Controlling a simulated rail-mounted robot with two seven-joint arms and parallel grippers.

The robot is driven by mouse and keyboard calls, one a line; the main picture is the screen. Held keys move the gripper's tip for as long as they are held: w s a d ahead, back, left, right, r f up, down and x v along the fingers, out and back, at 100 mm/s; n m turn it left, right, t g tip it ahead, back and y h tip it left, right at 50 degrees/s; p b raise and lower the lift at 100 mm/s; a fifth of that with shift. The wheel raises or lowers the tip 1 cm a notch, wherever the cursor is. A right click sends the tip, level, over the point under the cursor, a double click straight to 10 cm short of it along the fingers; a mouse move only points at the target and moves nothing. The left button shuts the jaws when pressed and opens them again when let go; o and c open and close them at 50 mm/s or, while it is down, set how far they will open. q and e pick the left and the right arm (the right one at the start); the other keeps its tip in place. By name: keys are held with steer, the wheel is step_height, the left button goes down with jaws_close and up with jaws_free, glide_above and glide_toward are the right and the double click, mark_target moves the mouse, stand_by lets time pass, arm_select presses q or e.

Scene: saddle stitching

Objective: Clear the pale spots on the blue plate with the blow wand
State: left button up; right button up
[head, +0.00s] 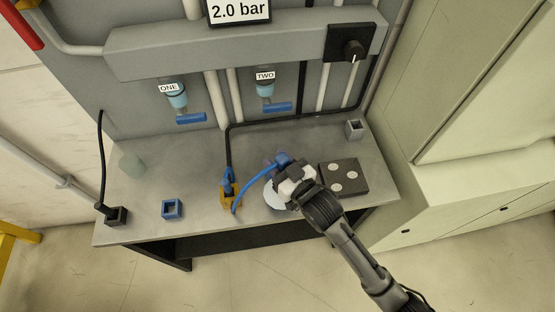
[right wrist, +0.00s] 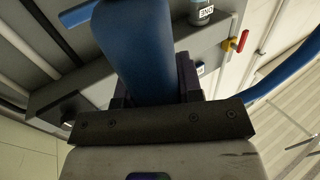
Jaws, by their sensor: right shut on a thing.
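My right gripper (head: 288,172) is shut on a blue wand, which fills the middle of the right wrist view (right wrist: 137,55). In the head view a blue hose (head: 255,178) curves from the gripper to the orange stand. A dark, nearly black plate (head: 361,185) with a few round pale spots (head: 336,187) lies on the bench just right of the gripper. I see no clearly blue plate. The wand's tip is hard to make out. My left gripper is out of view.
Blue-handled valves (head: 191,118) and a knob (head: 351,48) are behind. The display reads 2.0 bar.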

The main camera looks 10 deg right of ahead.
arm_select(q)
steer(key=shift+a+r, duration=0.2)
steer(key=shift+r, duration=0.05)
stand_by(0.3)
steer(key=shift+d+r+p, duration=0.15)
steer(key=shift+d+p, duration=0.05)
steer(key=shift+p, duration=0.2)
stand_by(0.5)
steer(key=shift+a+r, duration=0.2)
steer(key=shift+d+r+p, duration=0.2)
steer(key=shift+p, duration=0.15)
stand_by(0.7)
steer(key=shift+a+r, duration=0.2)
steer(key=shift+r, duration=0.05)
stand_by(0.4)
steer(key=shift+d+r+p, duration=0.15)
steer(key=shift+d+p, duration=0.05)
steer(key=shift+p, duration=0.2)
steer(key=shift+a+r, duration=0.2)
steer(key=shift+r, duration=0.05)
stand_by(0.8)
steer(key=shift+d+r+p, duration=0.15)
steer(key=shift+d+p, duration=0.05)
steer(key=shift+p, duration=0.2)
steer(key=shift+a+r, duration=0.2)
stand_by(0.7)
